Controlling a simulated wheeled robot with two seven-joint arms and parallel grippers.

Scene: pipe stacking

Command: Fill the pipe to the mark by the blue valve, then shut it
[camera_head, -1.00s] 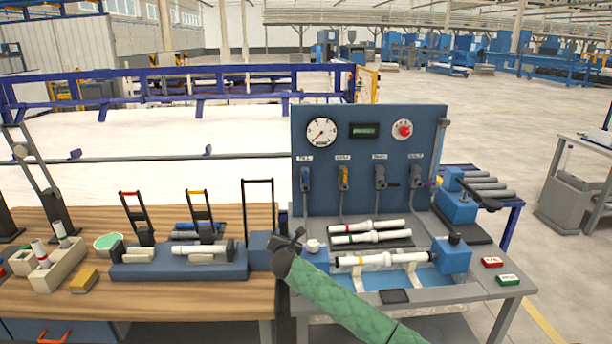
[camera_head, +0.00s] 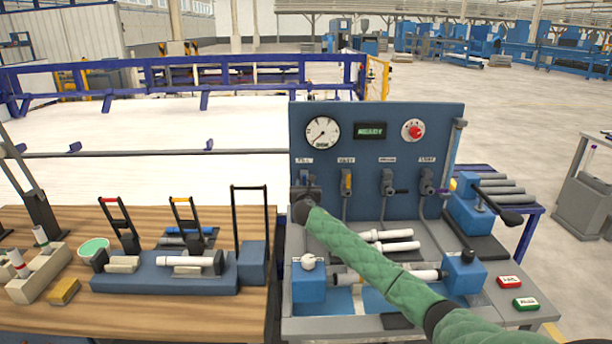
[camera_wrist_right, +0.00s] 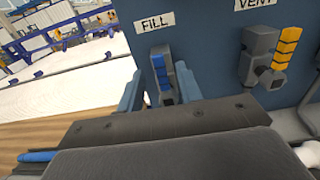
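The blue valve's handle (camera_wrist_right: 160,72) sits under the FILL label on the blue panel (camera_head: 440,140). It also shows in the head view (camera_head: 304,176), partly behind my right gripper. My right gripper (camera_wrist_right: 158,92) is open, with one blue finger on each side of the valve; whether they touch it I cannot tell. The white pipe (camera_head: 425,275) lies level in the blue end fixtures (camera_head: 309,283) of the test bench, its middle hidden by my right arm. No fill mark can be made out. The panel display (camera_head: 370,131) seems to read READY. My left gripper is not in view.
The yellow VENT valve (camera_wrist_right: 286,47) is close to the right of the FILL valve, with two more valves beyond. Two white pipes (camera_head: 385,235) lie behind the bench fixture. Red (camera_head: 509,282) and green (camera_head: 525,304) buttons are at the front right. A wooden bench stands left.

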